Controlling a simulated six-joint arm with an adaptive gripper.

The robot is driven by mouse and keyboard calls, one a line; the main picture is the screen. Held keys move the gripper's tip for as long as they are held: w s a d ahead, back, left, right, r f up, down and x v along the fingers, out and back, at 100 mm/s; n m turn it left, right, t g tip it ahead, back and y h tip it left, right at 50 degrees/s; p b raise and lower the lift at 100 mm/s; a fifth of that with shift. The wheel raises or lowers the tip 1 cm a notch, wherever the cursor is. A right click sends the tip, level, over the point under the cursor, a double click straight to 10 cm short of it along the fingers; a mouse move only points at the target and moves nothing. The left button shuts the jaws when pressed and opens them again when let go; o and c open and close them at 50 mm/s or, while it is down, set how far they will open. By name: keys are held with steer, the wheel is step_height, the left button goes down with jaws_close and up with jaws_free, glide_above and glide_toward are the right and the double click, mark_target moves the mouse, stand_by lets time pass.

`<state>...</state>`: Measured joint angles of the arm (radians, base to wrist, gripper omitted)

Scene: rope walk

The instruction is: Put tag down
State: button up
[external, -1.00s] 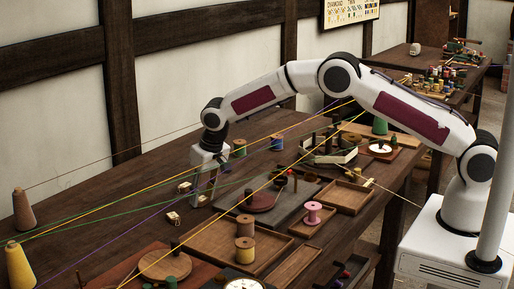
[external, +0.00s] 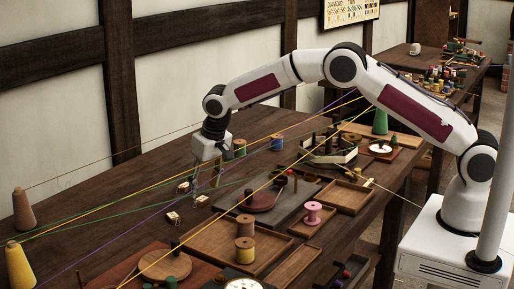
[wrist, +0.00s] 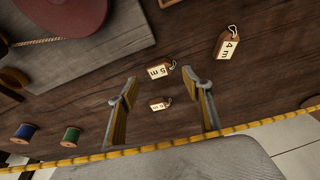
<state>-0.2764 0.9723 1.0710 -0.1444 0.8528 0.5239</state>
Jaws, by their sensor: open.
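In the external view the tags (external: 202,200) lie on the bare wood below and beside my gripper (external: 206,182). My gripper is open and empty, pointing down above the tags. Its spread fingers also show in the wrist view (wrist: 161,80).
Colored yarns stretch across the table; a yellow one (wrist: 110,155) crosses close to my fingers in the wrist view. A grey board (external: 240,208) with a red disc (external: 259,200) is to the right. Blue (wrist: 24,132) and green (wrist: 71,136) spools stand nearby. Cones stand at far left.

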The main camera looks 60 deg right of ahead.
mark_target(210, 208)
steer(key=v, duration=0.8)
steer(key=shift+r, duration=0.25)
stand_by(0.5)
steer(key=s+d+r+n+t, duration=0.1)
steer(key=s+d+r, duration=0.5)
steer(key=s+r, duration=0.4)
steer(key=s+d+r, duration=0.6)
steer(key=s+r, duration=0.3)
steer(key=s, duration=0.1)
steer(key=s+d+f, duration=0.1)
steer(key=s+d, duration=0.1)
steer(key=s, duration=1.1)
steer(key=s+d+f+n+t, duration=0.1)
steer(key=s+d+f, duration=0.1)
steer(key=s, duration=1.1)
steer(key=shift+s+d, duration=0.2)
steer(key=shift+d, duration=0.5)
